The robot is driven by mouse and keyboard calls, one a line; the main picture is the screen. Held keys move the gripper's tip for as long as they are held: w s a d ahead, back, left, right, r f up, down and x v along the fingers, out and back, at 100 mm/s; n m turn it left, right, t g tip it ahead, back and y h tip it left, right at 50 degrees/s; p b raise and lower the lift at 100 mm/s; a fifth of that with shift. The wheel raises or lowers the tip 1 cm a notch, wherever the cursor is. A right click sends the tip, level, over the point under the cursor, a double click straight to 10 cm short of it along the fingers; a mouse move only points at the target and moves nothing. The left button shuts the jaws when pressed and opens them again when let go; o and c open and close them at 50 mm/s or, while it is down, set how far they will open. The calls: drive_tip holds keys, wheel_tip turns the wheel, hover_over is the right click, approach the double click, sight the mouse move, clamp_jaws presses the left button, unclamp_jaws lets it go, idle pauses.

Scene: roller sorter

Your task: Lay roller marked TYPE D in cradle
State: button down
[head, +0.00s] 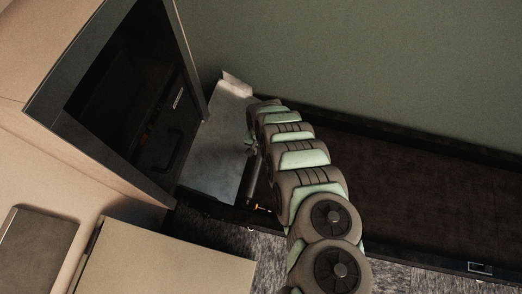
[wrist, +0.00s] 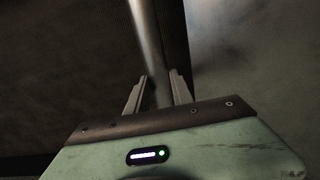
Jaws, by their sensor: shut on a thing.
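My gripper (wrist: 160,88) is shut on a slim grey metal roller (wrist: 147,38), which runs up between the two fingers and out of the top of the wrist view. No TYPE D marking can be read on it. In the head view my gripper (head: 250,147) is small and partly hidden by my arm. It is over the right part of a pale metal plate (head: 217,150), and a dark rod-like shape (head: 253,176) beside it may be the roller. I cannot make out the cradle for certain.
A dark open cabinet (head: 140,85) stands left of the plate. A long dark trough or bed (head: 430,190) runs to the right along the green wall (head: 350,60). A beige box top (head: 165,262) and a grey panel (head: 37,250) are at lower left.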

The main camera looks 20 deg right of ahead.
drive_tip(key=shift+f, duration=0.15)
drive_tip(key=shift+a+f, duration=0.1)
drive_tip(key=shift+f, duration=0.4)
drive_tip(key=shift+s+f+b, duration=0.15)
drive_tip(key=shift+f+b, duration=0.25)
drive_tip(key=shift+f, duration=0.55)
idle(0.3)
drive_tip(key=c, duration=1)
unclamp_jaws()
drive_tip(key=shift+c, duration=0.2)
wheel_tip(320, 180, up, 11)
drive_tip(key=p, duration=0.6)
drive_tip(key=shift+f, duration=0.1)
